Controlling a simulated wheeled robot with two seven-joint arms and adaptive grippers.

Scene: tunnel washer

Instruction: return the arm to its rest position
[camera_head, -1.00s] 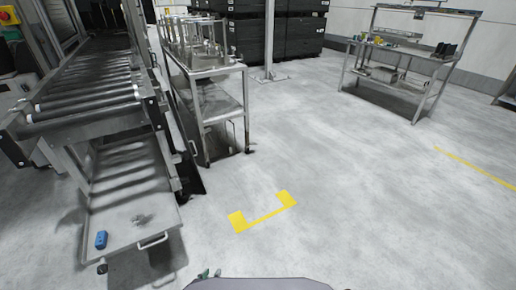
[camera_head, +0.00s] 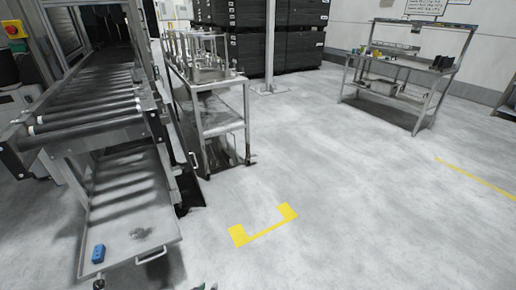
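Neither of my grippers shows clearly in the head view. Only a small greenish fragment shows at the very bottom edge, left of centre, too little to tell what it is. No arm reaches into the middle of the view.
A roller conveyor (camera_head: 85,125) with a lower tray (camera_head: 128,245) stands at left; a blue object (camera_head: 98,254) lies on the tray. A metal cart (camera_head: 215,125) stands beside it. A workbench (camera_head: 405,65) is at back right. Yellow marks (camera_head: 263,225) lie on open grey floor.

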